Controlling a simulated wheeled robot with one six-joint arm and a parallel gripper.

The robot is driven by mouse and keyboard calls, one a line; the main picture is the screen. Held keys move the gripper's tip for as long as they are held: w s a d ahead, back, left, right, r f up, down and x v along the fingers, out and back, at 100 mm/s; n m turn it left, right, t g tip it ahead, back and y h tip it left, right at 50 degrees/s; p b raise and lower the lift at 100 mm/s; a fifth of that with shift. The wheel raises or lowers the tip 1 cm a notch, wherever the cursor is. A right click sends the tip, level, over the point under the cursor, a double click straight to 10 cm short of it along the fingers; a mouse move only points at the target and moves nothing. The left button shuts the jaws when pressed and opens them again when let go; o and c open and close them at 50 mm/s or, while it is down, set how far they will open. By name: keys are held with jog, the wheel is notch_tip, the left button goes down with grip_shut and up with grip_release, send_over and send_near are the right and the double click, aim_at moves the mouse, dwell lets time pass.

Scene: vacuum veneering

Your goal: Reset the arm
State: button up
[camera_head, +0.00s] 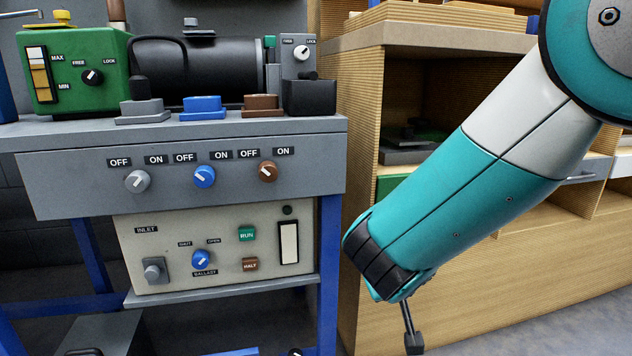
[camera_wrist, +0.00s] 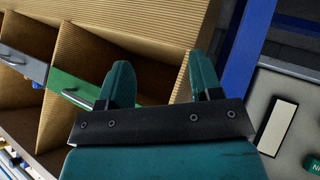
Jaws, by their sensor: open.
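My gripper shows in the wrist view (camera_wrist: 163,85) with its two teal fingers spread apart and nothing between them. Beyond the fingers is the corrugated side and open front of a wooden cabinet. In the head view my teal and white arm reaches down from the upper right, in front of the wooden cabinet (camera_head: 352,130). The fingers are not clearly seen in that view. The arm's lower end is right of the grey bench (camera_head: 75,150), apart from its knobs.
On the bench stand a green box (camera_head: 65,90) and a black cylinder (camera_head: 165,72). Grey, blue and brown knobs line its front. Below is a beige control panel (camera_head: 180,225) with RUN and HALT buttons. The cabinet has open compartments and a green drawer (camera_wrist: 70,90).

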jog(key=s+d+r+m+g+y, duration=0.1)
jog(key=s+d+m+g+y, duration=0.35)
jog(key=s+d, duration=1)
jog(key=s+a+r+n+g+y+p, duration=0.1)
jog(key=s+a+r+n+p, duration=0.3)
jog(key=r, duration=0.4)
jog(key=s+a+r+n+g+y+p, duration=0.1)
jog(key=s+a+r+n+p, duration=0.15)
jog(key=a+r+p, duration=0.4)
jog(key=s+a+r+n+g+y+p, duration=0.1)
jog(key=s+a+r+n+g+p, duration=0.15)
jog(key=r+p, duration=0.55)
notch_tip(320, 180, up, 39)
jog(key=s+p, duration=0.1)
jog(key=p, duration=3.3)
jog(key=shift+s+a+t, duration=0.3)
jog(key=shift+a, duration=0.05)
